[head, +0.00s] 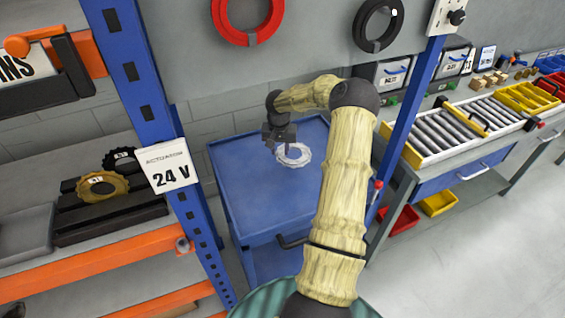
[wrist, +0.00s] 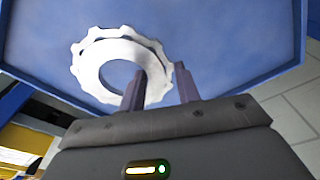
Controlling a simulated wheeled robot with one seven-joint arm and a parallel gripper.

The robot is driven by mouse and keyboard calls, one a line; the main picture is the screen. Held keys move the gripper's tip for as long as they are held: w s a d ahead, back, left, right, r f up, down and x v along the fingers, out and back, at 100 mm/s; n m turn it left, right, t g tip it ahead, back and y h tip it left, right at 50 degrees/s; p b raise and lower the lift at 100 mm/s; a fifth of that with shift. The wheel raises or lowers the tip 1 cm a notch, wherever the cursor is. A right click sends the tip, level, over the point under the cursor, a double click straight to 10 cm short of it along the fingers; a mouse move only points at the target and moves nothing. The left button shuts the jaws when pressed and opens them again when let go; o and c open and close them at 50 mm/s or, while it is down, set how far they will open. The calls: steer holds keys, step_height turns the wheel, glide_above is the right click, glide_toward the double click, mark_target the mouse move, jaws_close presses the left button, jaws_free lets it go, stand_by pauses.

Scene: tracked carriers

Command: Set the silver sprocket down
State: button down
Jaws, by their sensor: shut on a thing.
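The silver sprocket (head: 293,155) is a pale toothed ring with a large centre hole. In the head view it is at the blue cart top (head: 240,185), below my gripper (head: 275,148). In the wrist view the sprocket (wrist: 108,62) lies flat against the blue top, and my gripper's two fingers (wrist: 160,85) straddle its right rim, one in the hole and one outside. My gripper is shut on this rim. I cannot tell whether the sprocket touches the cart top or hangs slightly above it.
A blue rack post (head: 150,75) with a "24 V" sign stands left of the cart. A shelf (head: 110,225) there holds a gold sprocket (head: 102,187) and a black one (head: 120,160). A roller bench (head: 480,125) stands right. The cart top around the sprocket is clear.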

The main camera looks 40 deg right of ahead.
steer(key=shift+r, duration=0.1)
glide_above(280, 173)
steer(key=shift+s+a+f, duration=0.1)
steer(key=shift+f, duration=1.5)
steer(key=shift+s+f, duration=0.1)
steer(key=shift+f, duration=1.45)
steer(key=shift+f, duration=1.9)
steer(key=shift+p, duration=0.3)
steer(key=c, duration=1)
jaws_free()
steer(key=shift+f, duration=0.1)
